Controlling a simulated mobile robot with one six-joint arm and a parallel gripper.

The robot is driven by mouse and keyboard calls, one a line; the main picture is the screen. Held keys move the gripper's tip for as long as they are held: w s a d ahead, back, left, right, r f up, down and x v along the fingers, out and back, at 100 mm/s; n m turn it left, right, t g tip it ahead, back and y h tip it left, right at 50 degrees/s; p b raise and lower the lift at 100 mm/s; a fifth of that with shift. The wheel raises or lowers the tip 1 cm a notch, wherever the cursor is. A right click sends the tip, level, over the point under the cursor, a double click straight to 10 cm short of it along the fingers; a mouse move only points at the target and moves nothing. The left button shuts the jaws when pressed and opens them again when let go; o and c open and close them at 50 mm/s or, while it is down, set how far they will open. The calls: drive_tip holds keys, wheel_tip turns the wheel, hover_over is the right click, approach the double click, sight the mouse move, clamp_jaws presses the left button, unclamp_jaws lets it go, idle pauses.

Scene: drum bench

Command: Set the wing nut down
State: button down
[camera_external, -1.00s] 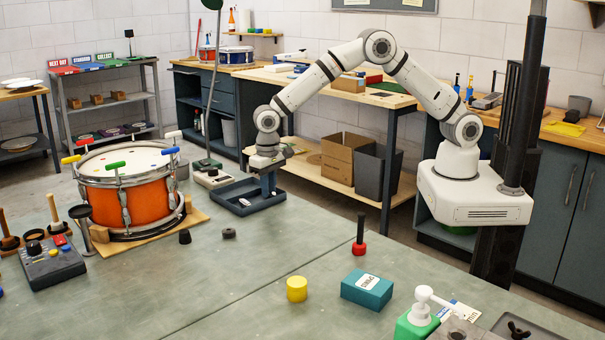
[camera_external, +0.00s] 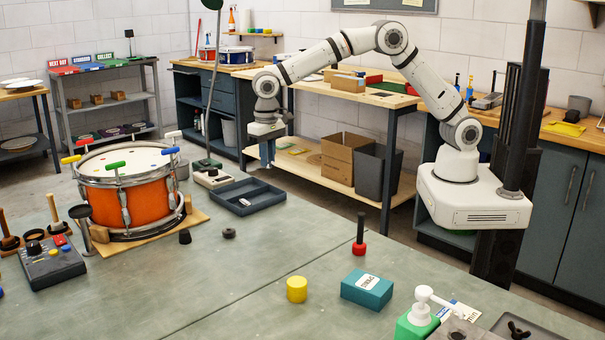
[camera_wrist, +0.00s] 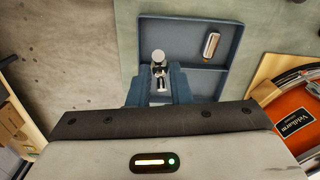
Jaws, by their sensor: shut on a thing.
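My gripper (camera_external: 267,158) is raised above the bench's far edge, behind and above the blue-grey tray (camera_external: 272,200). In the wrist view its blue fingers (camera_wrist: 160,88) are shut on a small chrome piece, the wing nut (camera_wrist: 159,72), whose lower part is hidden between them. The gripper and the nut overlap the near left part of the tray (camera_wrist: 143,38) in that view. A slim metal-and-brown piece (camera_wrist: 211,45) lies in the tray's upper right compartment. The held nut is too small to make out in the external view.
An orange drum (camera_external: 150,203) stands left of the tray, and a pale device (camera_external: 213,178) sits just behind it. A small dark ring (camera_external: 229,233) and a dark cap (camera_external: 185,237) lie in front. A black wing-shaped piece (camera_external: 518,331) is at the bottom right.

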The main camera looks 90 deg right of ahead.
wheel_tip(320, 180, up, 6)
drive_tip(key=shift+f, duration=0.1)
drive_tip(key=s+a+n, duration=0.2)
drive_tip(key=s+a, duration=0.3)
drive_tip(key=a, duration=0.4)
drive_tip(key=s+a+n, duration=0.1)
drive_tip(key=s+a, duration=0.4)
drive_tip(key=a, duration=0.3)
drive_tip(key=n+b, duration=0.1)
drive_tip(key=n, duration=0.3)
hover_over(398, 266)
wheel_tip(398, 266, down, 11)
drive_tip(key=shift+f+p, duration=0.3)
drive_tip(key=shift+f, duration=2.15)
drive_tip(key=c, duration=1.8)
unclamp_jaws()
drive_tip(key=o, duration=0.5)
